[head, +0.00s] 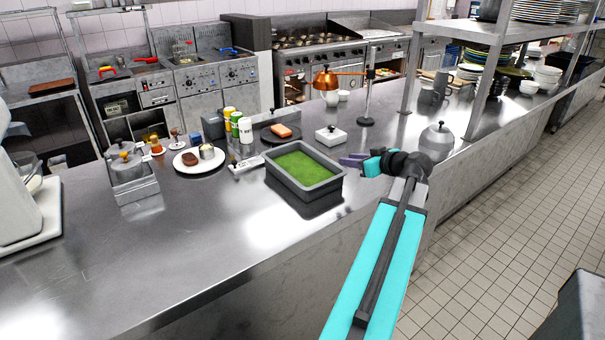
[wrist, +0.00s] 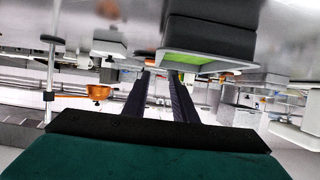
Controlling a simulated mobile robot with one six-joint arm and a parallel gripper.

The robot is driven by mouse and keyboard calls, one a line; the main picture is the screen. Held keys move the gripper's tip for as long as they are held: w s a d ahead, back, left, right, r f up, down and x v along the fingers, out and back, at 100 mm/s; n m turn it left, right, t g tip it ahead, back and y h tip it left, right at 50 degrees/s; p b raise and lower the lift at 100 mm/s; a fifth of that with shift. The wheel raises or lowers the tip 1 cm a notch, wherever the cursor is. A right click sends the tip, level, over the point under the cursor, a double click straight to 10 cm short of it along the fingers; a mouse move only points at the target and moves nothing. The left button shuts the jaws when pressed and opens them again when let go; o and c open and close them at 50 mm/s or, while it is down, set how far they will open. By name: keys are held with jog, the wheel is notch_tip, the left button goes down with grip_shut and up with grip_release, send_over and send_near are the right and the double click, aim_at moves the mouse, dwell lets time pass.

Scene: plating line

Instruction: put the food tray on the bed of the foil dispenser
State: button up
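The food tray (head: 322,187) is a deep grey rectangular tray with green food in it. It is level, at the front middle of the steel counter; I cannot tell whether it touches the counter. In the wrist view the tray (wrist: 212,38) appears upside down at top centre, with a strip of green showing. My gripper (head: 350,160) is at the tray's right end in the head view. In the wrist view its dark fingers (wrist: 161,76) stand apart, with a gap between them and nothing visibly clamped. I cannot pick out the foil dispenser with certainty.
A white machine (head: 28,205) stands at the far left. A round steel pot (head: 437,140) is right of my gripper.

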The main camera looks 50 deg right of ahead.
jog(key=shift+w, duration=0.15)
jog(key=p+x, duration=0.1)
jog(key=x, duration=0.6)
jog(key=shift+d+p, duration=0.1)
jog(key=shift+p, duration=0.25)
jog(key=shift+w+d+f, duration=0.15)
jog(key=shift+w+f, duration=0.2)
jog(key=shift+w, duration=0.2)
jog(key=shift+w, duration=0.1)
jog(key=shift+w+d+p, duration=0.15)
jog(key=shift+w+p, duration=0.35)
jog(key=p+x, duration=0.1)
jog(key=x, duration=0.1)
jog(key=shift+w+d+f, duration=0.1)
jog(key=shift+w, duration=0.25)
jog(key=shift+w+d+f+p, duration=0.15)
jog(key=shift+w+f+p, duration=0.2)
jog(key=shift+w, duration=0.2)
jog(key=shift+c, duration=0.3)
